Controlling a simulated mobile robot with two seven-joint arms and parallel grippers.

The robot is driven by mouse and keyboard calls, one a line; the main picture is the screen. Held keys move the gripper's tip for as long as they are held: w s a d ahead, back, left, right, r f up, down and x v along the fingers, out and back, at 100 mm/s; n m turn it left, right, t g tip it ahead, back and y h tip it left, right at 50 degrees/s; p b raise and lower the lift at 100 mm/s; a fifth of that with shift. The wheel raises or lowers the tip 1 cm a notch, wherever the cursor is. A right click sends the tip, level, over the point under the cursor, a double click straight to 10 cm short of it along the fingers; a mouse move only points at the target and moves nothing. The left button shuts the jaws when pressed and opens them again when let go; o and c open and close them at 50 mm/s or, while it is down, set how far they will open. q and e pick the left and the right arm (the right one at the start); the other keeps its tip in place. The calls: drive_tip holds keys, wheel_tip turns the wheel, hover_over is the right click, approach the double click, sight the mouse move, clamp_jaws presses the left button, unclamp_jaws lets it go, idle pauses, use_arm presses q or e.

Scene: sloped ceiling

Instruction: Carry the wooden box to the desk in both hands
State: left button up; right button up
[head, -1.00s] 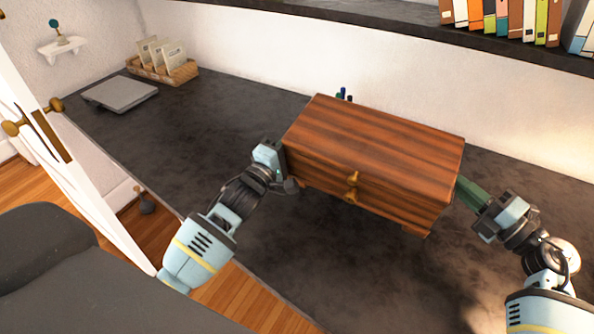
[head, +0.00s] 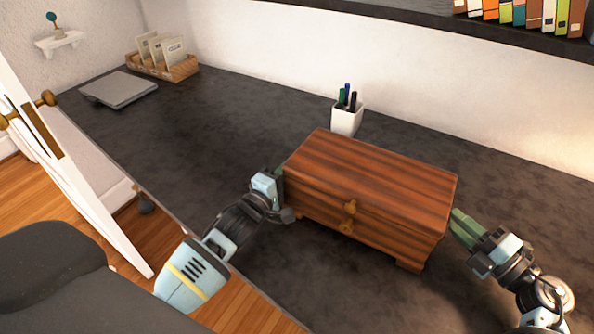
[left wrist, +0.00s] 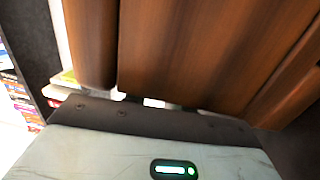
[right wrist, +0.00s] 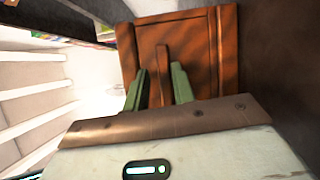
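The wooden box (head: 375,190), reddish-brown with brass clasps (head: 347,217) on its front, appears to rest upright on the dark desk (head: 200,140). My right gripper (head: 461,222) is beside its right end, green fingers spread. In the right wrist view these fingers (right wrist: 159,80) stand on either side of the upright wooden handle (right wrist: 162,72), with gaps. My left gripper (head: 280,178) is up against the box's left end. Its fingers are almost wholly hidden; the left wrist view shows mainly the box's wood (left wrist: 190,50) close up.
A white pen cup (head: 347,119) stands just behind the box. A grey closed laptop (head: 120,89) and a card tray (head: 165,67) lie at the desk's far left. A dark chair (head: 60,270) and white door (head: 70,180) are at left. A bookshelf (head: 470,30) runs above.

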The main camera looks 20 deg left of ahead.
use_arm(q)
drive_tip(key=shift+o, duration=1.2)
drive_tip(key=shift+r, duration=0.45)
use_arm(e)
drive_tip(key=shift+o, duration=1.2)
drive_tip(key=shift+r, duration=0.3)
use_arm(q)
drive_tip(key=o, duration=0.7)
drive_tip(key=shift+r, duration=0.1)
use_arm(e)
drive_tip(key=shift+a, duration=0.1)
use_arm(q)
drive_tip(key=shift+s+f, duration=0.1)
drive_tip(key=shift+f, duration=0.1)
drive_tip(key=shift+s+f, duration=0.1)
drive_tip(key=shift+s, duration=0.05)
drive_tip(key=s, duration=0.3)
drive_tip(key=s+a, duration=0.1)
drive_tip(key=s, duration=0.3)
drive_tip(key=s+a+f, duration=0.1)
drive_tip(key=s, duration=0.3)
drive_tip(key=shift+s, duration=0.15)
use_arm(e)
drive_tip(key=shift+o, duration=0.3)
